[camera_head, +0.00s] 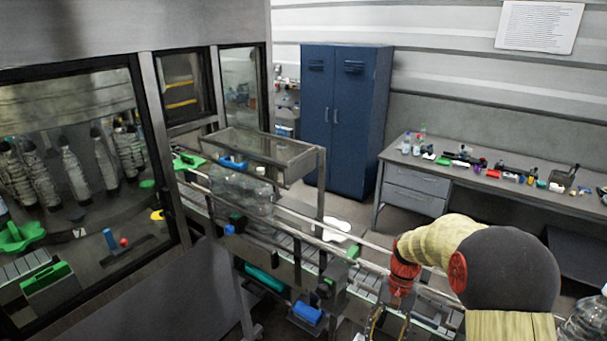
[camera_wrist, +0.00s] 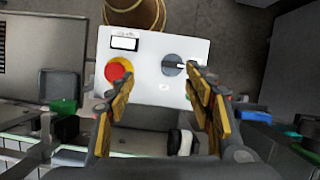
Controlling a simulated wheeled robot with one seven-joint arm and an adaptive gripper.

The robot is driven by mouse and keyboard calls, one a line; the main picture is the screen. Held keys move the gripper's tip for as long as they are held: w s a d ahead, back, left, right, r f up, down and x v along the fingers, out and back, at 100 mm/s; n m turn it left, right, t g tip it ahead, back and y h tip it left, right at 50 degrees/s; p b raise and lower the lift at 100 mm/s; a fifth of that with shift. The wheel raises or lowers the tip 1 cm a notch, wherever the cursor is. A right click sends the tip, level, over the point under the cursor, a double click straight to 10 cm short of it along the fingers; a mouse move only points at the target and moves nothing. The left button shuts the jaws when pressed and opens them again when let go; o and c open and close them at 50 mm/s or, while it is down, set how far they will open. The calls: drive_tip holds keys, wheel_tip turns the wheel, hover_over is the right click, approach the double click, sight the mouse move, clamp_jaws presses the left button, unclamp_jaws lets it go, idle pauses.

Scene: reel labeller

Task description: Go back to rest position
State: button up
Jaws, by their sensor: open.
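My arm reaches down over the conveyor at the lower right of the head view, with my gripper (camera_head: 388,325) at its end, partly cut off by the lower edge. In the wrist view my gripper (camera_wrist: 160,108) is open, its two yellow-padded fingers apart with nothing held between them. Beyond the fingertips is a white control box (camera_wrist: 150,82) with a red button on a yellow ring (camera_wrist: 118,71) and a grey rotary knob (camera_wrist: 173,65). The right fingertip appears close to the knob; I cannot tell whether they touch.
The conveyor (camera_head: 290,225) runs from the labelling machine (camera_head: 150,60) toward my arm, with clear bottles (camera_head: 245,190) on it. A blue cabinet (camera_head: 345,115) and a cluttered grey desk (camera_head: 455,175) stand behind. Open floor (camera_head: 400,215) shows between conveyor and desk.

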drive_tip(key=s+a+r+n+t+b, duration=0.1)
drive_tip(key=s+t+b, duration=0.2)
drive_tip(key=s+b, duration=0.3)
drive_tip(key=s+a+r+n+t+h+b, duration=0.1)
drive_tip(key=s+r+n+t+b, duration=0.1)
drive_tip(key=s+b, duration=0.4)
drive_tip(key=s+a+r+n+t+h+b, duration=0.1)
drive_tip(key=s+t+b, duration=0.3)
drive_tip(key=s, duration=0.7)
drive_tip(key=shift+a+r+n+b, duration=0.5)
drive_tip(key=shift+a+r+b, duration=0.1)
drive_tip(key=shift+b, duration=0.6)
